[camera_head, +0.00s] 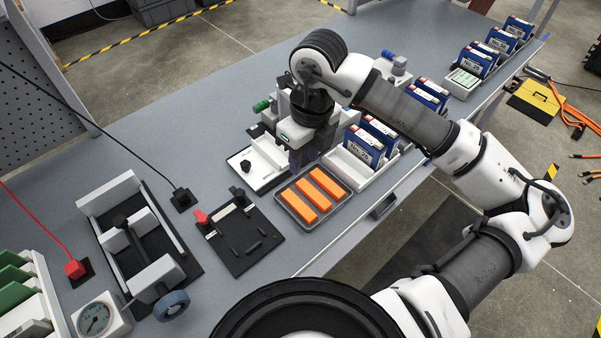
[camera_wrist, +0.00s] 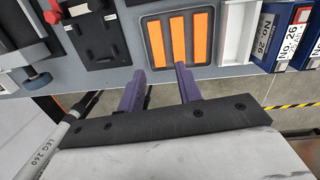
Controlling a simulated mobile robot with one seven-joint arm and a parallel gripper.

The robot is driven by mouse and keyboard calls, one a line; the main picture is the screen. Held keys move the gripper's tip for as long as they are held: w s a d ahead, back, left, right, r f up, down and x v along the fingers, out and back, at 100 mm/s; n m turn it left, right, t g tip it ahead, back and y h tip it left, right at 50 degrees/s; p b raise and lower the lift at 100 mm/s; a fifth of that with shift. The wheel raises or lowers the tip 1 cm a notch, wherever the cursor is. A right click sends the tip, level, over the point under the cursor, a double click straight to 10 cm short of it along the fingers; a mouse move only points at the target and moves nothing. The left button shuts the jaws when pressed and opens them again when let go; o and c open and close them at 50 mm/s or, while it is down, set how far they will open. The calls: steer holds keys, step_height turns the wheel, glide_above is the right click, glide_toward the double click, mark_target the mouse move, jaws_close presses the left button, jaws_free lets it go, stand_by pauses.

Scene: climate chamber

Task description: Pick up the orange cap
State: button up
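Three orange caps, long flat bars, lie side by side in a shallow grey tray (camera_head: 343,205). In the head view they are the left cap (camera_head: 299,206), the middle cap (camera_head: 313,194) and the right cap (camera_head: 328,182). They also show in the wrist view as left (camera_wrist: 155,44), middle (camera_wrist: 178,38) and right (camera_wrist: 201,36). My gripper (camera_wrist: 159,70) has two purple fingers, apart with nothing between them.
A white-and-black fixture (camera_head: 245,165) is behind. The bench's front edge runs close to the tray.

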steer(key=w+d+h, duration=0.1)
steer(key=d, duration=0.2)
steer(key=p, duration=0.2)
glide_above(315, 195)
steer(key=shift+m, duration=0.4)
steer(key=f, duration=0.8)
steer(key=shift+s+d, duration=0.25)
steer(key=shift+d, duration=0.05)
steer(key=shift+w+a+f+p, duration=0.15)
steer(key=shift+f+p, duration=0.35)
steer(key=shift+f, duration=1)
steer(key=shift+w+a+f+p, duration=0.15)
steer(key=shift+f+p, duration=0.35)
steer(key=shift+f, duration=0.95)
steer(key=c, duration=0.7)
